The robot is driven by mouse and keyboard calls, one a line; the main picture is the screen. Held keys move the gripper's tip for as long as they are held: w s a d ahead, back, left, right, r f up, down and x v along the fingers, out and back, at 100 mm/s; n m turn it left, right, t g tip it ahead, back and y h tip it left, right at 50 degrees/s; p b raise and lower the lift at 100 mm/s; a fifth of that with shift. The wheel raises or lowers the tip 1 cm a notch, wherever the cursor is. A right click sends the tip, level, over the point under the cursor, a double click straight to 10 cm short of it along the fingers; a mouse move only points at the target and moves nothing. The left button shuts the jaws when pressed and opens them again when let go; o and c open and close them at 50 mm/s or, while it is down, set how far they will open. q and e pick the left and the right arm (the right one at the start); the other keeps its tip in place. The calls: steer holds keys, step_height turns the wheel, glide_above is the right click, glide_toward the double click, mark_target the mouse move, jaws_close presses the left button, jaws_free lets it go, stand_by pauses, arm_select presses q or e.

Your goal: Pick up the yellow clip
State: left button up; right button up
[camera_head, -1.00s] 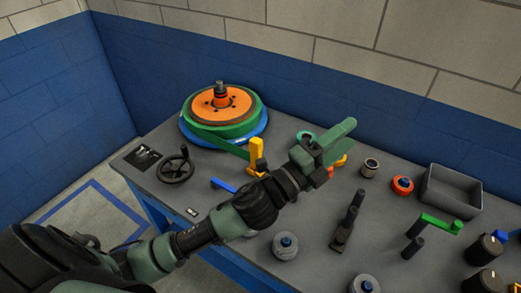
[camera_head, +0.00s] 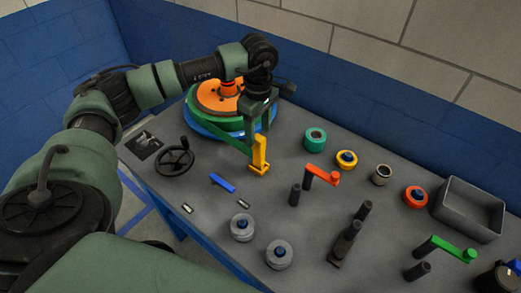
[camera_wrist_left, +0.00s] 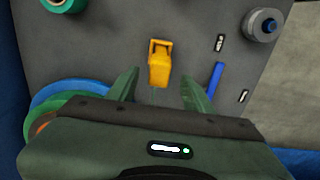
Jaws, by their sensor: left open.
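The yellow clip (camera_head: 260,158) stands upright on the grey table, at the front right of the stacked discs. My left gripper (camera_head: 258,128) is above and just behind it, fingers pointing down. In the left wrist view the yellow clip (camera_wrist_left: 160,66) lies ahead of the gap between the fingertips of my open left gripper (camera_wrist_left: 161,84). It appears centred between the fingers, with nothing held. My right gripper is not in view.
The orange, green and blue disc stack (camera_head: 200,125) is behind and left of the clip. A black handwheel (camera_head: 175,158), a blue bar (camera_head: 222,182) and a red crank (camera_head: 322,176) are around it. A grey bin (camera_head: 470,208) stands at right.

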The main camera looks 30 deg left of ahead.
mark_target(259, 147)
arm_select(q)
step_height(259, 147, down, 7)
steer(key=p, duration=0.3)
steer(key=shift+r, duration=0.2)
steer(key=shift+f, duration=0.25)
steer(key=shift+w, duration=0.1)
jaws_close()
